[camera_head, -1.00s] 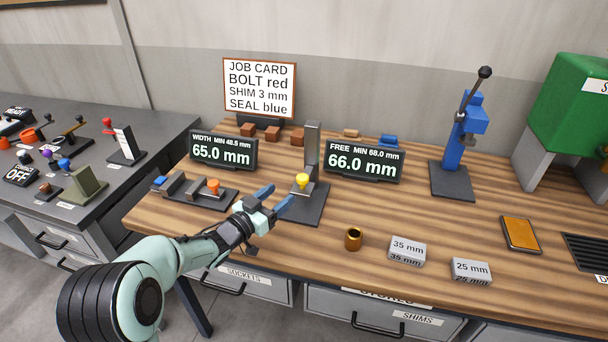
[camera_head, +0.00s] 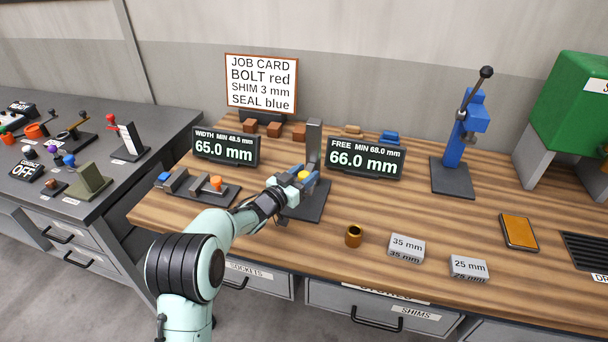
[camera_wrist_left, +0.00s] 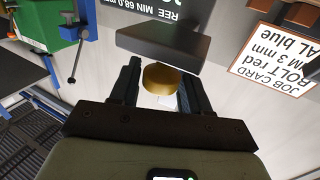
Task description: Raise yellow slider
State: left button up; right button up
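The yellow slider knob (camera_head: 304,175) sits low at the front of a dark upright post (camera_head: 314,140) on a dark base plate (camera_head: 306,208). My left gripper (camera_head: 307,183) has its blue fingers on either side of the knob. In the left wrist view the round yellow knob (camera_wrist_left: 160,78) lies between the two dark fingers (camera_wrist_left: 158,88), below a dark block. The fingers are apart; I cannot tell whether they touch the knob. My right gripper is not in view.
A "FREE MIN 68.0 mm" display (camera_head: 365,157) reads 66.0 mm, right of the post. A "WIDTH" display (camera_head: 225,147) reads 65.0 mm, above an orange-knobbed slider (camera_head: 216,183). A brass cup (camera_head: 353,236) and grey blocks (camera_head: 406,248) stand in front.

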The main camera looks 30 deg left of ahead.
aim_at(304, 174)
pick_arm(q)
grip_shut()
notch_tip(304, 174, up, 6)
jog(key=shift+r+p, duration=0.2)
jog(key=shift+p, duration=0.9)
jog(key=shift+f, duration=0.1)
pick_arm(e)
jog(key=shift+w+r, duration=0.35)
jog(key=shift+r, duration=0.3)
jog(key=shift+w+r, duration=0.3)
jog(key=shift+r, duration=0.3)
pick_arm(q)
jog(key=shift+o, duration=2.1)
grip_release()
jog(key=shift+f, duration=0.15)
jog(key=shift+s+a+b, duration=0.15)
jog(key=shift+s+b, duration=0.15)
jog(key=shift+s, duration=0.25)
jog(key=s+a+b, duration=0.1)
jog(key=s+b, duration=0.1)
jog(key=s, duration=1)
jog(key=shift+a, duration=0.4)
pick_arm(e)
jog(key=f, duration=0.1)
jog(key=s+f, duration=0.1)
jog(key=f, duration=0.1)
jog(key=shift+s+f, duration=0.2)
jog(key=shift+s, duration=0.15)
